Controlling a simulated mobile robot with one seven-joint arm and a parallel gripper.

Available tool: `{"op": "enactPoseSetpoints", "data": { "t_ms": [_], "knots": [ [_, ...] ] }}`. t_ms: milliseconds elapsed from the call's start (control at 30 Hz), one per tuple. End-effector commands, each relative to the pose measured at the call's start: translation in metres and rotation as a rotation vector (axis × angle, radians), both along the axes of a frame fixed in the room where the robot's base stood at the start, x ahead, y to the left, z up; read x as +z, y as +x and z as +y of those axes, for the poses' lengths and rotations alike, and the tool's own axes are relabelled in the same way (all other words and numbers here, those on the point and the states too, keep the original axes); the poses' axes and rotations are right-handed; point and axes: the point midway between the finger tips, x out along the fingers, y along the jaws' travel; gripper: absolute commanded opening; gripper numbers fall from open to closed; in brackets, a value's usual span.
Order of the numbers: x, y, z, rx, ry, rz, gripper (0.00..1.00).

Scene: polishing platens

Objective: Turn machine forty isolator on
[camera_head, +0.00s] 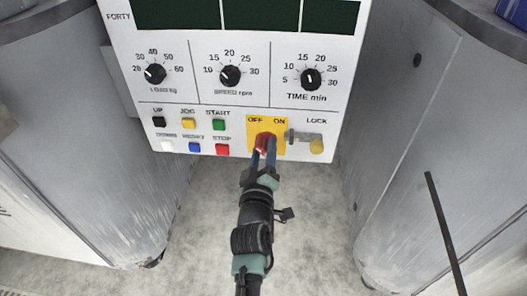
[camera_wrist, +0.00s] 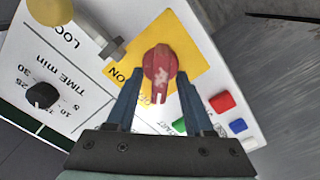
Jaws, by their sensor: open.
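The machine forty isolator is a red rotary knob (camera_head: 263,140) on a yellow plate (camera_head: 280,147) marked OFF and ON, low on the white panel. In the wrist view the red knob (camera_wrist: 160,68) shows between the fingers, with its white mark toward the picture's bottom, on the OFF side. My gripper (camera_head: 265,150) is open at the knob. In the wrist view my gripper (camera_wrist: 158,80) has one finger on each side of the knob. I cannot tell whether they touch it.
A lock with a brass-coloured end (camera_head: 316,146) sits close right of the yellow plate. Several coloured push buttons (camera_head: 190,124) lie to the left, and dials (camera_head: 230,76) above. Grey cylindrical housings (camera_head: 440,130) flank the panel; the floor below is clear.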

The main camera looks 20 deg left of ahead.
Motion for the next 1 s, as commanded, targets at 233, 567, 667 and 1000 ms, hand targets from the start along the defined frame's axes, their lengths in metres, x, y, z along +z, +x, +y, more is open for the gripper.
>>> {"op": "enactPoseSetpoints", "data": {
  "t_ms": [233,567,667,1000],
  "knots": [
    [0.0001,-0.0002,-0.0001,0.0,0.0,0.0,0.36],
    [0.0,-0.0003,-0.0001,0.0,0.0,0.0,0.0],
    [0.0,-0.0004,-0.0001,0.0,0.0,0.0,0.0],
    [-0.0005,-0.0003,-0.0005,0.0,0.071,0.02,0.0]
  ]
}}
